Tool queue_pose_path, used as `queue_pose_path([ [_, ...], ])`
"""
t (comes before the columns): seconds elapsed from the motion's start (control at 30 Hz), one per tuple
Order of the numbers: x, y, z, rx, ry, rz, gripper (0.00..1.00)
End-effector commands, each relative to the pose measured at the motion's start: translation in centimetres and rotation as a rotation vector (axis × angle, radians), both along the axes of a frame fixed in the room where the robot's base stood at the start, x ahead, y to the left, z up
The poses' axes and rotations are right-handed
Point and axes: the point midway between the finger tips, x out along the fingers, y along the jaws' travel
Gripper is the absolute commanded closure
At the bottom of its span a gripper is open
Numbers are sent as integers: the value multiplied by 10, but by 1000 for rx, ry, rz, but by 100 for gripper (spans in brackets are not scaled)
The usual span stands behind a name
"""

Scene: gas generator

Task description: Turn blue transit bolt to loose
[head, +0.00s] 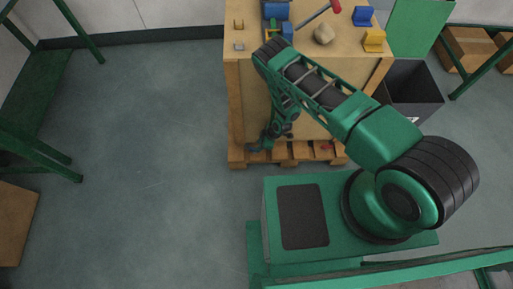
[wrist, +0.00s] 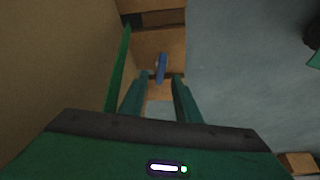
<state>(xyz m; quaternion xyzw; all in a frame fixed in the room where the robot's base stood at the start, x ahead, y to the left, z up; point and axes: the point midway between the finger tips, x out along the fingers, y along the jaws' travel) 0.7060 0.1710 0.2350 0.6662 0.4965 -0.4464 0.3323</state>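A small blue upright piece, which looks like the blue transit bolt (wrist: 161,68), stands against wood in the wrist view. It lies just beyond and between the fingertips of my gripper (wrist: 162,78). The two fingers are apart with a clear gap; whether either touches the blue piece I cannot tell. In the head view my gripper (head: 260,147) hangs low at the near left side of the wooden pallet (head: 294,152). The blue bolt is not discernible there, hidden by my arm or too small.
A large wooden crate (head: 237,100) stands on the pallet, its top bearing yellow and blue blocks, a beige lump (head: 324,34) and a red-handled tool (head: 335,6). A small red piece (head: 326,148) sits on the pallet. A dark bin (head: 413,88) is right.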

Motion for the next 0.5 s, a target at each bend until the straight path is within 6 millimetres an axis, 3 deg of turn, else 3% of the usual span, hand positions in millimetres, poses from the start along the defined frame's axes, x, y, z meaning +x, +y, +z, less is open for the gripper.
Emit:
queue_pose_path([
  [0.2,-3,-14,36,0,-1,-2,70],
  [0.5,-6,-21,53,0,1,0,70],
])
